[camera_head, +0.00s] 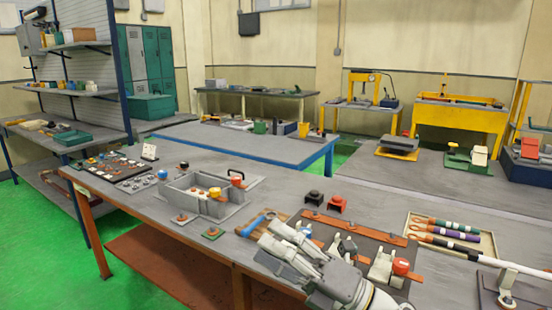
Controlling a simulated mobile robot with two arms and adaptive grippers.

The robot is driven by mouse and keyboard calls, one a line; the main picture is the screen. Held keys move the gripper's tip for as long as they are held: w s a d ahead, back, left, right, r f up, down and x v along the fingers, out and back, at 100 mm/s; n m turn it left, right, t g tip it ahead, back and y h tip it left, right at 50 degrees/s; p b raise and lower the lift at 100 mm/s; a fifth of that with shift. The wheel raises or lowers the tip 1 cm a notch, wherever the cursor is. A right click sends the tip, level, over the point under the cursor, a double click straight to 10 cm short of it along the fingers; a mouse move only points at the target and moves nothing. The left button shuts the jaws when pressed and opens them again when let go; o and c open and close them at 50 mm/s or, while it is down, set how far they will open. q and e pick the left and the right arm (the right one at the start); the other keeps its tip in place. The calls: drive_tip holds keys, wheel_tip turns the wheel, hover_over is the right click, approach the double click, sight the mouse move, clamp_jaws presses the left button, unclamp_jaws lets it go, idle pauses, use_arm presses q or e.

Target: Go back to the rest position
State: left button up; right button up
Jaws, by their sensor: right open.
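My right gripper (268,241) is over the front middle of the grey workbench (215,258), pointing left and away. Its pale grey fingers are open, and I see nothing held between them. A blue-handled tool (252,226) lies on a brown board (276,222) just beyond the fingertips. The gripper hides part of the bench and part of the board. My left gripper is not in view.
A grey box-shaped fixture (217,208) stands left of the gripper. White clamps with a red knob (401,267) stand close on the right. A tray (413,216) of coloured-handled tools lies farther right. Bare bench top lies at the front left.

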drive_tip(key=w+d+f+m+t+h, duration=0.2)
drive_tip(key=d+f+m+t+h, duration=0.35)
drive_tip(key=m, duration=0.55)
drive_tip(key=w+d+f+m+t+h, duration=0.2)
drive_tip(key=d+m+t+h, duration=0.4)
drive_tip(key=m+h, duration=0.4)
drive_tip(key=s+d+f+m+g+h, duration=0.2)
drive_tip(key=s+d+f+m+g, duration=0.15)
drive_tip(key=f, duration=0.45)
drive_tip(key=s+d+f+m+g+h, duration=0.25)
drive_tip(key=d+f+m, duration=0.2)
drive_tip(key=f, duration=0.25)
drive_tip(key=s+d+f+m+g, duration=0.1)
drive_tip(key=s+f+m+g, duration=0.3)
drive_tip(key=s+f, duration=0.55)
drive_tip(key=s+f+m+g, duration=0.2)
drive_tip(key=s+f+g, duration=0.45)
drive_tip(key=s, duration=0.65)
wheel_tip(320, 180, down, 27)
drive_tip(key=s+g, duration=0.2)
drive_tip(key=s+d+f, duration=0.3)
drive_tip(key=s+f, duration=1.1)
drive_tip(key=s, duration=0.1)
drive_tip(key=shift+s+f+n+g+h, duration=0.2)
drive_tip(key=shift+s+n+g+h, duration=0.1)
drive_tip(key=shift+n+g, duration=0.1)
